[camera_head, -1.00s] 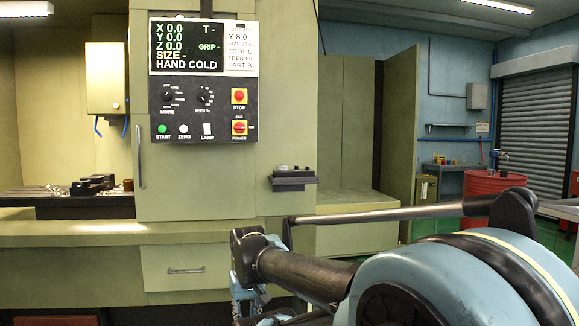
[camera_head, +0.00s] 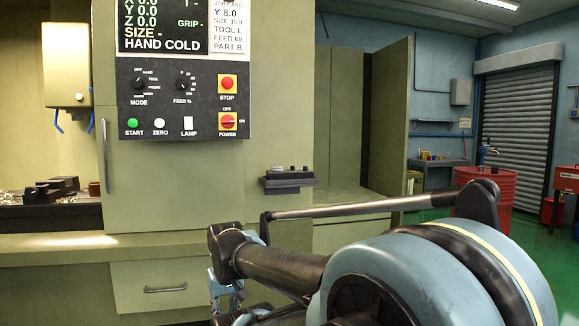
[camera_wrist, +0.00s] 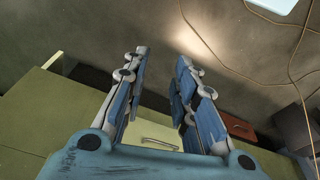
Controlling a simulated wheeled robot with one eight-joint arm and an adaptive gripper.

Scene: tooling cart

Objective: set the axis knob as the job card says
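The control panel (camera_head: 205,116) is on the machine front at upper left in the head view. It has a MODE knob (camera_head: 138,85) and a FEED % knob (camera_head: 182,85). The job card (camera_head: 229,30), right of the screen, reads Y 8.0, a blurred size line, TOOL L, FEED 60, PART B. A small dark box with raised parts on top (camera_head: 290,180) juts from the machine front; its markings are too small to read. No knob labelled axis is readable. My gripper (camera_wrist: 162,58) is open and empty in the wrist view, its blue-padded fingers apart. In the head view it is low, mostly cut off.
The machine's ledge (camera_head: 55,245) and a drawer (camera_head: 160,285) lie below the panel. A red drum (camera_head: 487,190) stands at right before a roller shutter (camera_head: 515,130). A cable (camera_wrist: 250,75) shows in the wrist view.

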